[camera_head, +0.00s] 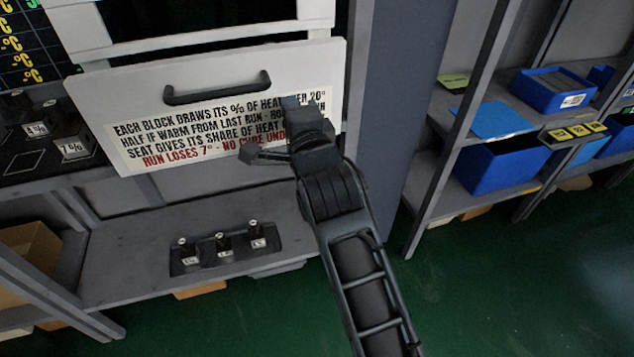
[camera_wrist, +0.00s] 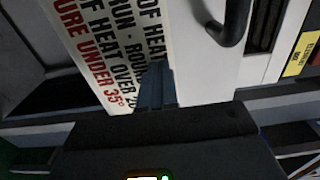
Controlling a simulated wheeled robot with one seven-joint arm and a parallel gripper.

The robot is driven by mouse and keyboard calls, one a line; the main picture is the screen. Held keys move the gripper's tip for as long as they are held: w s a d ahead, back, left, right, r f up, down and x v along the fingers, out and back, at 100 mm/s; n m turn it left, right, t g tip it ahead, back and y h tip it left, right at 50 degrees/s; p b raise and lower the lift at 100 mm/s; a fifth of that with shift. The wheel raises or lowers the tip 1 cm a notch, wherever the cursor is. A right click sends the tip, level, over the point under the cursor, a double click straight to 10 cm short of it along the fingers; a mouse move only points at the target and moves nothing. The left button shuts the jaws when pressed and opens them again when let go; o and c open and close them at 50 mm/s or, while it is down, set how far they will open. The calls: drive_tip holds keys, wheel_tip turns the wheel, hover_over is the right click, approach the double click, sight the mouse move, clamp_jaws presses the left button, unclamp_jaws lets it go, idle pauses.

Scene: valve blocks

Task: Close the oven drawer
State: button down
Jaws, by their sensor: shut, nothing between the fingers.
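The oven drawer has a white front panel (camera_head: 95,95) with a black bar handle (camera_head: 217,90) and a printed label in black and red. The panel appears to stand forward of the white oven frame, but I cannot tell by how much. My gripper (camera_head: 290,102) is shut and empty, in front of the right part of the label, right of and slightly below the handle. In the wrist view my gripper's fingertips (camera_wrist: 156,80) are against or just short of the panel (camera_wrist: 195,60), whose handle (camera_wrist: 232,22) shows at the top right. Contact cannot be told.
A grey shelf below holds a dark tray (camera_head: 190,262) with three small labelled blocks. More blocks (camera_head: 68,142) stand at the left. A grey post (camera_head: 385,110) and shelving with blue bins (camera_head: 495,165) stand at the right. Green floor is free in front.

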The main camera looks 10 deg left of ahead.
sight(284, 90)
drive_tip(key=b+x, duration=0.3)
drive_tip(key=x, duration=0.3)
drive_tip(key=shift+f, duration=0.1)
drive_tip(key=shift+w+r, duration=0.15)
drive_tip(key=shift+r, duration=0.15)
